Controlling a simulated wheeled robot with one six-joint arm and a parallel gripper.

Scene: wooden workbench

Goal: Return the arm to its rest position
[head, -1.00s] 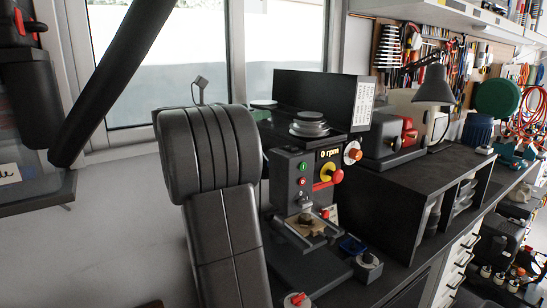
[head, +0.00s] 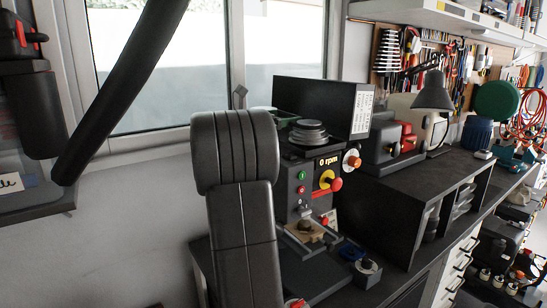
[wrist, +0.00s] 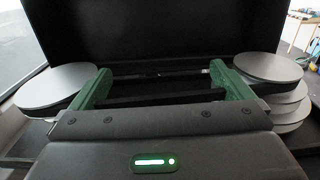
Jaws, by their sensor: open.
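My arm (head: 240,210) rises from the bottom of the head view, in front of the left side of the dark machine with the "0 rpm" display (head: 328,162). In the wrist view my gripper (wrist: 160,72) has its two green fingers spread wide, with nothing held between them. A dark panel fills the view beyond the fingers. Round grey discs lie to either side: one at the left (wrist: 52,86) and a stack at the right (wrist: 268,68). In the head view my gripper is largely hidden behind my arm.
A stack of grey discs (head: 308,133) sits on top of the machine, before a black box (head: 315,103). A black shelf unit (head: 400,205) and a desk lamp (head: 433,95) stand to the right.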

